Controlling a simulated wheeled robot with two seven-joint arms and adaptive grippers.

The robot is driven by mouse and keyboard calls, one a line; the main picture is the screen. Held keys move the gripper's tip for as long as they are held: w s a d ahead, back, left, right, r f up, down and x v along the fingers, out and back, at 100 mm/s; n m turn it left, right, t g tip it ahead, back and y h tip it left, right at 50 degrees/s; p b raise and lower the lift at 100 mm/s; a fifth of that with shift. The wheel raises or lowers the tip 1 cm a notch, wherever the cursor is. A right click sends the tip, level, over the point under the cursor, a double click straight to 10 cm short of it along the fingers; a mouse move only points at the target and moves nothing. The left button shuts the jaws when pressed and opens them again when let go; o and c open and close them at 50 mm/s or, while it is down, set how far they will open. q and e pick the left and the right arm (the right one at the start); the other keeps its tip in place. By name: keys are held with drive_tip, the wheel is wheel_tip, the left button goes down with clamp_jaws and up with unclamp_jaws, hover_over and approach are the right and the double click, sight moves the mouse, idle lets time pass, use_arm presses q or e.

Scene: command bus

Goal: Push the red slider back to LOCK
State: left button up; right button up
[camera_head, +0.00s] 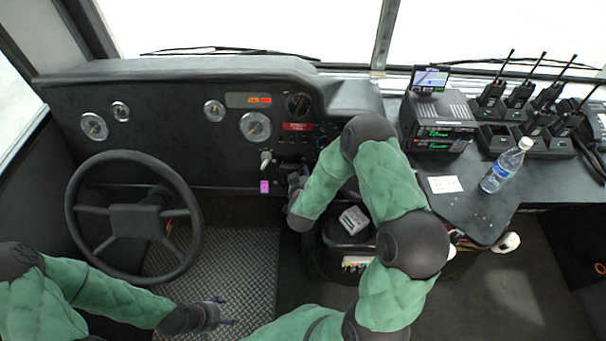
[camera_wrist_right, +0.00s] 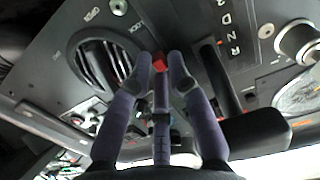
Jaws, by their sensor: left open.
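The red slider (camera_wrist_right: 158,64) shows as a small red block on the dark dashboard panel in the right wrist view, between a round vent and a gear selector. My right gripper (camera_wrist_right: 161,60) is right at it, its purple-grey fingers on either side of the red block. I cannot tell whether they touch or squeeze it. No LOCK label is readable. In the head view my right gripper (camera_head: 296,190) is at the dashboard, right of the steering wheel, partly covered by my arm. My left gripper (camera_head: 222,312) is open and empty, low over the floor plate.
The steering wheel (camera_head: 134,217) stands left. A black lever (camera_wrist_right: 222,82) rises close to my right fingers. A purple tag (camera_head: 264,187) hangs under the panel. A radio unit (camera_head: 437,120), walkie-talkies (camera_head: 520,95) and a water bottle (camera_head: 506,165) are on the right-hand desk.

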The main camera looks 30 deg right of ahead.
clamp_jaws()
drive_tip(key=shift+s+a+f+b, duration=0.2)
drive_tip(key=shift+f+b, duration=0.2)
drive_tip(key=shift+f, duration=0.2)
drive_tip(key=shift+s+a+f+b, duration=0.1)
drive_tip(key=shift+s+f+b, duration=0.1)
drive_tip(key=shift+f+b, duration=0.3)
drive_tip(key=o, duration=0.6)
unclamp_jaws()
drive_tip(key=shift+f, duration=0.1)
drive_tip(key=shift+o, duration=0.2)
drive_tip(key=shift+w, duration=0.1)
drive_tip(key=v, duration=1.2)
